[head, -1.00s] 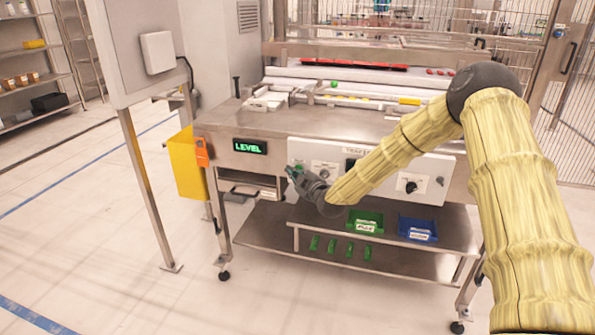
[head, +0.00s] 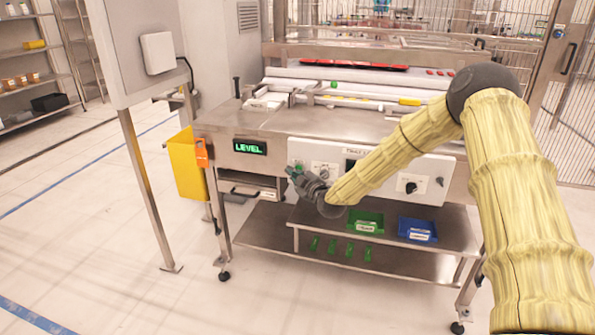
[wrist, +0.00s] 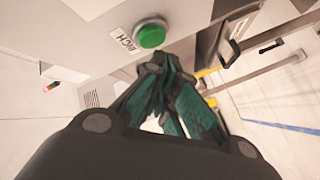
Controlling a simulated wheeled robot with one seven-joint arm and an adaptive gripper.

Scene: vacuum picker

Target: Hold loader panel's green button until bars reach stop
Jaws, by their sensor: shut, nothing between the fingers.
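The loader panel (head: 436,167) is a pale box on the front of the steel machine, partly hidden by my arm. Its green button (wrist: 151,34) is large and round in the wrist view, with a label reading like "RICH" beside it. In the head view the green button (head: 298,168) shows at the panel's left end, just by my fingertips. My gripper (head: 291,173) is shut and empty. In the wrist view the closed fingers (wrist: 158,72) lie just below the button; I cannot tell whether they touch it. The bars (head: 345,98) lie on the machine top near the white rollers.
A lit display (head: 249,147) reads "LEVEL" left of the panel. A green bin (head: 365,222) and a blue bin (head: 418,229) sit on the shelf below. A yellow bin (head: 187,168) hangs at the machine's left. A post (head: 148,190) stands further left.

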